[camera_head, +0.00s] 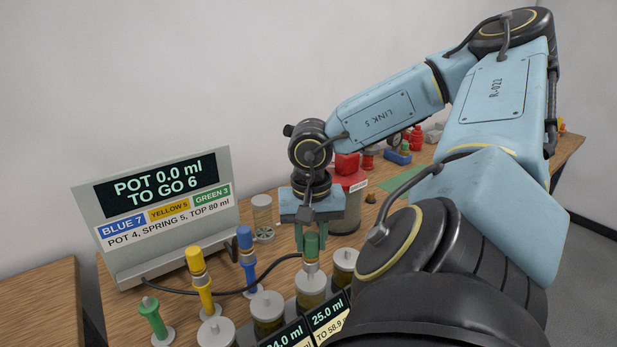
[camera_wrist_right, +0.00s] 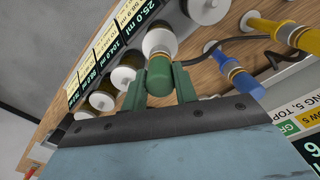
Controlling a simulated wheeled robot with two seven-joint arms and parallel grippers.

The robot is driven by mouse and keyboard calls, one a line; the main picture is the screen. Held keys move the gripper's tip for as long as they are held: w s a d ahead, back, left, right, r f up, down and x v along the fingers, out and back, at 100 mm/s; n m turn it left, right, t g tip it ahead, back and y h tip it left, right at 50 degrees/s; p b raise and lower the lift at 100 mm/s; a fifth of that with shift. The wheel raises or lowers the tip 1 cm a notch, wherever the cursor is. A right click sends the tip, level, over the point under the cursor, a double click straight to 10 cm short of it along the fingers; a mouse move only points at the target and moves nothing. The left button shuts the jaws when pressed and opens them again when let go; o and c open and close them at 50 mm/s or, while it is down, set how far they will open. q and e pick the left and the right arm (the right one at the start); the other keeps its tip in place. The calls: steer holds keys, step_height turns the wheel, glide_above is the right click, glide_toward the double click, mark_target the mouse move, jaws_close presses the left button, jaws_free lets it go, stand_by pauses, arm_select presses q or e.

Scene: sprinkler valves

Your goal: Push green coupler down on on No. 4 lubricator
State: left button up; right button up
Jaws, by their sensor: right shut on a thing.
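My right gripper (camera_head: 311,238) comes down from above and is shut on the green coupler (camera_head: 312,247), one finger on each side of it. The coupler is upright over the pale cap of a lubricator (camera_head: 310,285) whose readout shows 25.0 ml. In the right wrist view the green coupler (camera_wrist_right: 160,76) sits between the green fingers (camera_wrist_right: 160,88), against or very close to the white lubricator cap (camera_wrist_right: 158,42). I cannot tell whether it is fully seated. The lubricator's number is not readable. My left gripper is out of view.
Other lubricators (camera_head: 268,306) stand in the row on both sides. The yellow coupler (camera_head: 199,275), blue coupler (camera_head: 246,250) and a green post (camera_head: 153,315) stand to the left. A display (camera_head: 150,205) reads "POT 0.0 ml". A black hose crosses the table.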

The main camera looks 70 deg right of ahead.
mark_target(311, 250)
steer(key=shift+f, duration=0.2)
steer(key=shift+f+b, duration=1.2)
steer(key=shift+f, duration=0.2)
steer(key=o, duration=1.1)
steer(key=shift+c, duration=0.2)
steer(key=shift+r, duration=0.1)
step_height(311, 250, up, 5)
steer(key=p, duration=0.4)
step_height(311, 250, up, 8)
steer(key=p, duration=0.7)
